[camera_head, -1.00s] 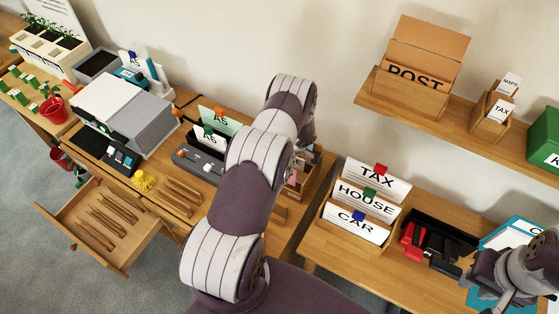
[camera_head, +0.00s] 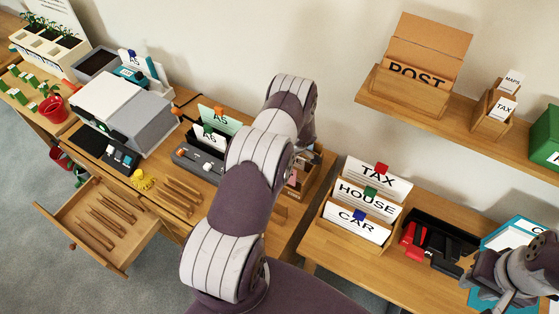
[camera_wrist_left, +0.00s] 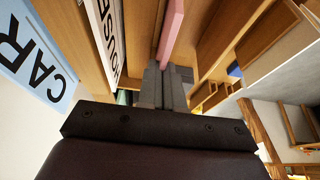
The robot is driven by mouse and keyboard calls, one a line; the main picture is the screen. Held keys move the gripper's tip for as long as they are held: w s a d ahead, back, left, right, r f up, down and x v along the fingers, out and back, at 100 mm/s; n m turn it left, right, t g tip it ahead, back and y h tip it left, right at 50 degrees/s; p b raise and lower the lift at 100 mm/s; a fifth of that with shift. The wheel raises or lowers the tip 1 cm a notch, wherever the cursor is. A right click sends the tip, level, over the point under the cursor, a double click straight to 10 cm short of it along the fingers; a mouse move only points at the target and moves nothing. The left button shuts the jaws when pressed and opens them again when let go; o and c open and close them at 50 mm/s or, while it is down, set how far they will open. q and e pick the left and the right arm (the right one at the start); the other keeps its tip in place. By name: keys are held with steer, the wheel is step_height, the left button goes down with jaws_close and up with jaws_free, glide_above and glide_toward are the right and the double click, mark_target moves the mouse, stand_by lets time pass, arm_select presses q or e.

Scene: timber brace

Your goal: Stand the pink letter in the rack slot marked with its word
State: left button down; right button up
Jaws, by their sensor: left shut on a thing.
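The pink letter (camera_wrist_left: 172,32) is held edge-on between the closed fingers of my left gripper (camera_wrist_left: 164,72) in the left wrist view; its word cannot be read. A blue letter marked CAR (camera_wrist_left: 35,62) and a white one marked HOUSE (camera_wrist_left: 104,30) stand beside it, among wooden walls. In the head view my left arm hides that gripper; a small pink patch (camera_head: 292,178) shows beside the arm. The slotted rack (camera_head: 334,234) with TAX, HOUSE and CAR markers stands on the right table. My right gripper (camera_head: 508,292) is at the lower right, its opening unclear.
A black tray (camera_head: 462,232) with a red stapler-like item (camera_head: 408,234) sits right of the rack. A teal board (camera_head: 490,243) lies under my right gripper. A shelf (camera_head: 430,112) with a POST box hangs above. An open drawer (camera_head: 100,250) juts out at left.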

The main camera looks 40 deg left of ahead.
arm_select(q)
steer(key=shift+f+b, duration=1.6)
steer(key=shift+f, duration=0.4)
steer(key=c, duration=1.2)
jaws_free()
steer(key=shift+s+r, duration=0.1)
steer(key=o, duration=0.4)
steer(key=shift+o, duration=0.2)
